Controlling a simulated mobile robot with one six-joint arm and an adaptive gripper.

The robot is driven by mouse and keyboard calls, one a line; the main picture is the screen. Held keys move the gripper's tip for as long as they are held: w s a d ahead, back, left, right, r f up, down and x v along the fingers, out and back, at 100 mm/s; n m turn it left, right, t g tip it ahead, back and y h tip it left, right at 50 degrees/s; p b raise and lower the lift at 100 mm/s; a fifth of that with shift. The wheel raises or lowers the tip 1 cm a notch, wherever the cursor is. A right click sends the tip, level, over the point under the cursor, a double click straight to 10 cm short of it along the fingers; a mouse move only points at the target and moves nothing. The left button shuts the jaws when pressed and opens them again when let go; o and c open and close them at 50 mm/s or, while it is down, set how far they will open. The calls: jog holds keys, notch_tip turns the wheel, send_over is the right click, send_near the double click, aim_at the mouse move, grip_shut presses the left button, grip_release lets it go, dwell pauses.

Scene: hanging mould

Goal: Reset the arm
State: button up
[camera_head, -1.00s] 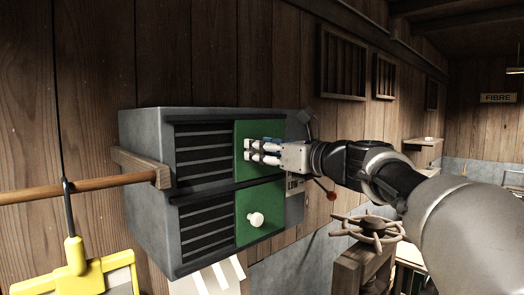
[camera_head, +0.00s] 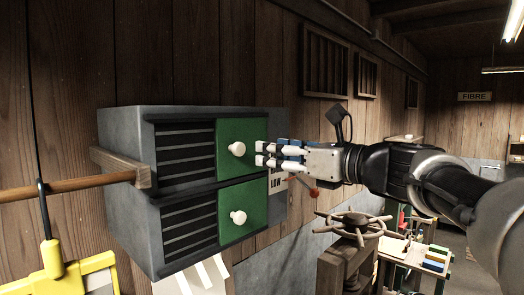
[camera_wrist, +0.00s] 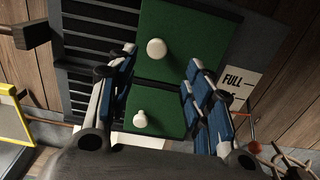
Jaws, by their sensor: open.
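My gripper (camera_head: 264,154) is open and empty. In the head view its fingertips point left, just right of the upper white knob (camera_head: 237,149) on the green panel (camera_head: 228,165) of a grey louvred box (camera_head: 128,200). In the wrist view my gripper (camera_wrist: 160,88) has its fingers spread, blue pads facing in. The upper knob (camera_wrist: 156,48) shows between and beyond them, with a gap around it. A lower white knob (camera_head: 238,217) sits on a second green panel; it also shows in the wrist view (camera_wrist: 140,121). Both panels look shut.
A spoked handwheel (camera_head: 352,224) stands on a wooden post below my arm. A lever with a red ball (camera_head: 313,194) is close under the gripper. A wooden rod (camera_head: 70,188) and a yellow frame (camera_head: 75,275) are at the left. A workbench (camera_head: 425,255) is behind at right.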

jog(key=shift+v, duration=1)
jog(key=s+f+n+g+h+b, duration=0.25)
jog(key=s+f+n+b, duration=0.35)
jog(key=f, duration=0.9)
jog(key=s+f+n+g+h+b, duration=0.25)
jog(key=s+f+n+b, duration=0.4)
jog(key=f, duration=0.75)
jog(key=s+d+f+n+h+b, duration=0.3)
jog(key=s+f, duration=0.3)
jog(key=f, duration=0.3)
jog(key=s+d+f+n+g+h+b, duration=0.1)
jog(key=s+d+f+n, duration=0.4)
jog(key=f, duration=0.5)
jog(key=s+d+f+n+g+h+b, duration=0.1)
jog(key=s+d+f+n+h+b, duration=0.3)
jog(key=s+f, duration=0.4)
notch_tip(320, 180, down, 2)
jog(key=shift+f+n+h+b, duration=0.1)
jog(key=shift+n+h+b, duration=0.2)
jog(key=shift+n+b, duration=0.45)
